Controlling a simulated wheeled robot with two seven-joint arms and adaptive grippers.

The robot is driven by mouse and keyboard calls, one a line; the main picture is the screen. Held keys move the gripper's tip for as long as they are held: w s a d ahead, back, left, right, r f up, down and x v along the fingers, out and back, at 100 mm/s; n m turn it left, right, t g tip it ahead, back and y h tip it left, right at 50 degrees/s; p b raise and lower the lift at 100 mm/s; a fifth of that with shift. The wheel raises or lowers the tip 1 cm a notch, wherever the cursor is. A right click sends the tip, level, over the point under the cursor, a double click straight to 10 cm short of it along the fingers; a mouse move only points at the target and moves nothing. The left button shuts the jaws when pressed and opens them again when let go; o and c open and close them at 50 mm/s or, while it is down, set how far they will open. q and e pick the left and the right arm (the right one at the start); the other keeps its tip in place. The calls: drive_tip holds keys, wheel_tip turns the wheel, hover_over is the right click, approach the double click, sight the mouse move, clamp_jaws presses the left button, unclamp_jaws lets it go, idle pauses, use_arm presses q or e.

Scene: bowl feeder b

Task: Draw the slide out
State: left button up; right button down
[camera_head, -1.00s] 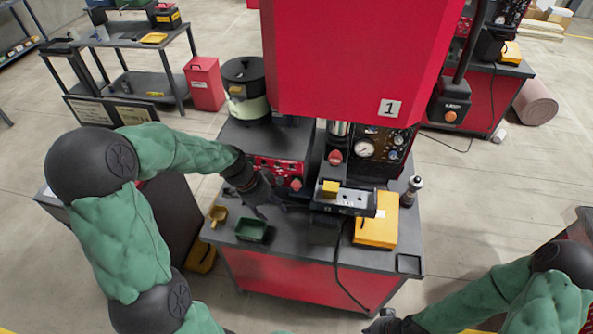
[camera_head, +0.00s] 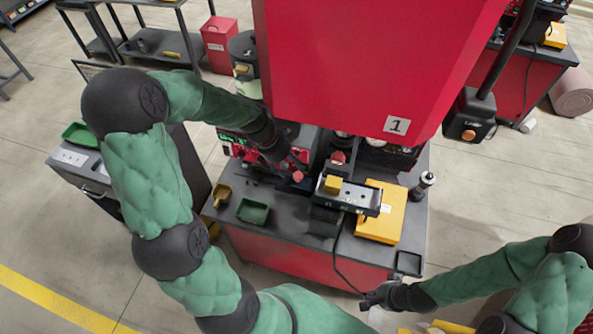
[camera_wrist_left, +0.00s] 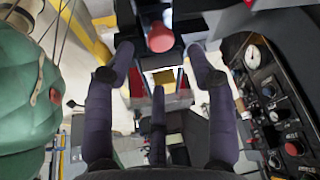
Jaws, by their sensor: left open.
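The slide (camera_head: 362,198) is a dark, flat tray at the front of the press, with a grey plate and a yellow block (camera_head: 333,184) on it. My left gripper (camera_head: 292,168) is at the press, left of the slide; its fingertips are hard to make out in the head view. In the left wrist view my left gripper (camera_wrist_left: 162,62) is open, its dark fingers spread and empty. A red knob (camera_wrist_left: 160,37) and the yellow block (camera_wrist_left: 163,77) show between the fingers, apart from them. My right gripper (camera_head: 378,294) is low at the front right, away from the slide; its jaws are unclear.
The red press head (camera_head: 350,70) overhangs the work area. A green tray (camera_head: 253,211), a yellow scoop (camera_head: 222,196) and a yellow box (camera_head: 378,226) lie on the table around the slide. A black control box (camera_head: 466,119) hangs at the right. A black cable runs down the front.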

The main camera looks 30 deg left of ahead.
sight(297, 175)
use_arm(q)
drive_tip(key=shift+x, duration=2.7)
clamp_jaws()
